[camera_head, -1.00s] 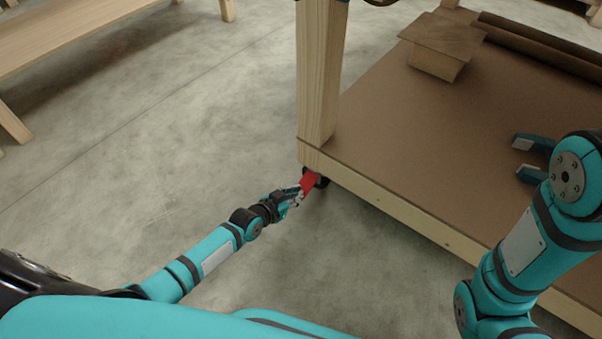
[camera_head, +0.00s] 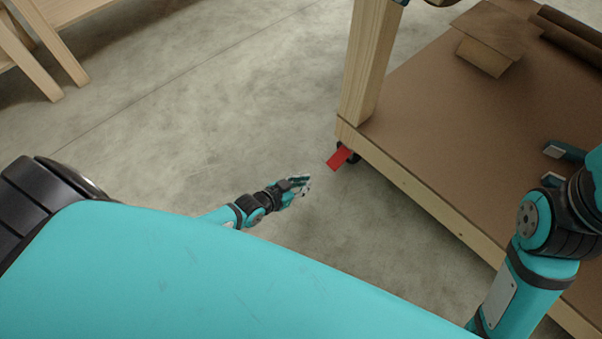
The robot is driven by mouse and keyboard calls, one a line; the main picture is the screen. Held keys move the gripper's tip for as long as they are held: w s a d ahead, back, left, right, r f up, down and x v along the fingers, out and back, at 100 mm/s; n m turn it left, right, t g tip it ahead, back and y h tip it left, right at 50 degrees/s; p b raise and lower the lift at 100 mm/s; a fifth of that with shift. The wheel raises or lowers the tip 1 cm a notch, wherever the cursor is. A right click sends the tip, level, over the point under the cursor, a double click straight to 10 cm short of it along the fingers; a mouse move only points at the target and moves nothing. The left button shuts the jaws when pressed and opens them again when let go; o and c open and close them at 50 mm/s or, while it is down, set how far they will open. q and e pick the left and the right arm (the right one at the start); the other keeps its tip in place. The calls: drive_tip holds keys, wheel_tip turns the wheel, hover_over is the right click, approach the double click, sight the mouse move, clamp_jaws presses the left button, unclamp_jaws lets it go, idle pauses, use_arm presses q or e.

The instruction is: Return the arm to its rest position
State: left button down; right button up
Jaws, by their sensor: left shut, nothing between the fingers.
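My left gripper (camera_head: 302,186) is shut and empty, low over the concrete floor. It is apart from the red tab (camera_head: 340,158) at the caster under the corner of the wooden bench. A short gap of floor shows between the fingertips and the tab. Most of my left arm is hidden behind my own teal body part in the foreground. My right arm comes up at the right edge. Teal-and-grey finger-like parts show beside it over the brown shelf, but the right gripper's jaws are too cut off to judge.
The wooden bench has a thick post (camera_head: 369,62) and a brown lower shelf (camera_head: 450,120) with a pale front edge. A cardboard box (camera_head: 484,57) lies on the shelf. Another wooden piece of furniture (camera_head: 62,45) stands at the upper left. The floor (camera_head: 200,110) between is clear.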

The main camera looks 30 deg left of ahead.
use_arm(q)
drive_tip(key=shift+s+a, duration=0.2)
drive_tip(key=shift+s, duration=0.25)
